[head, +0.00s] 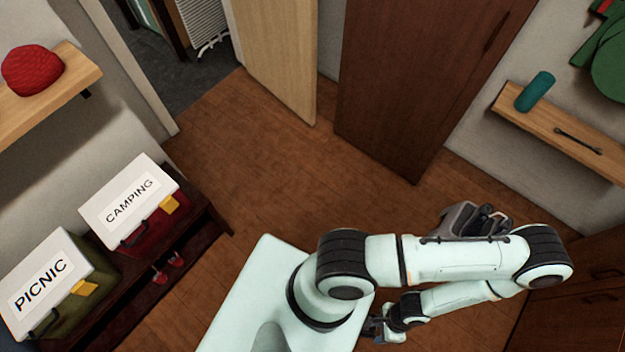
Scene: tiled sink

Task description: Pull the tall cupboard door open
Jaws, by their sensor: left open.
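The tall cupboard (405,85) is dark brown wood and stands at the top middle. Its broad door face looks closed, with a dark upright handle or slot (494,32) near its upper right edge. My left arm reaches right and folds back. Its gripper (376,328) is low in the picture beside my pale base, open, partly hidden, and well away from the cupboard. It touches no part of the door.
A pale door (275,55) stands open left of the cupboard. A wall shelf (560,135) with a teal cylinder (535,92) is at right. Boxes marked CAMPING (130,205) and PICNIC (48,285) stand on a left bench. Wood floor (270,180) before the cupboard is clear.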

